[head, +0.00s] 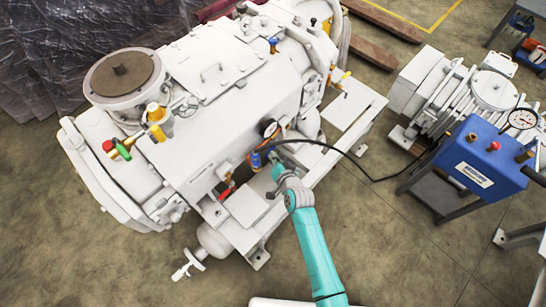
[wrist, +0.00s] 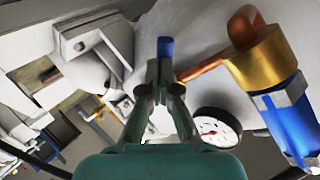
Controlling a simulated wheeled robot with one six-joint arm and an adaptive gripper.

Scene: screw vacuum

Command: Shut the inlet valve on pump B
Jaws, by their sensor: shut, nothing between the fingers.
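A large white vacuum pump (head: 215,110) fills the middle of the head view. I see no readable label that marks a pump as B, and I cannot tell which valve is its inlet valve. My gripper (head: 275,166) is at the pump's front side, below a round gauge (head: 269,127) and close to a blue fitting (head: 255,160). In the wrist view my gripper (wrist: 164,66) is shut and empty, its fingertips by a small blue part (wrist: 165,46); contact cannot be told. A red-handled valve (head: 228,190) sits to its left, and a handwheel (head: 188,266) lower left.
In the wrist view a brass fitting (wrist: 256,58) and blue cylinder (wrist: 287,120) stand close on the right. A black hose (head: 345,152) runs to a blue box (head: 482,160) on a stand. A smaller white pump (head: 470,92) is behind it.

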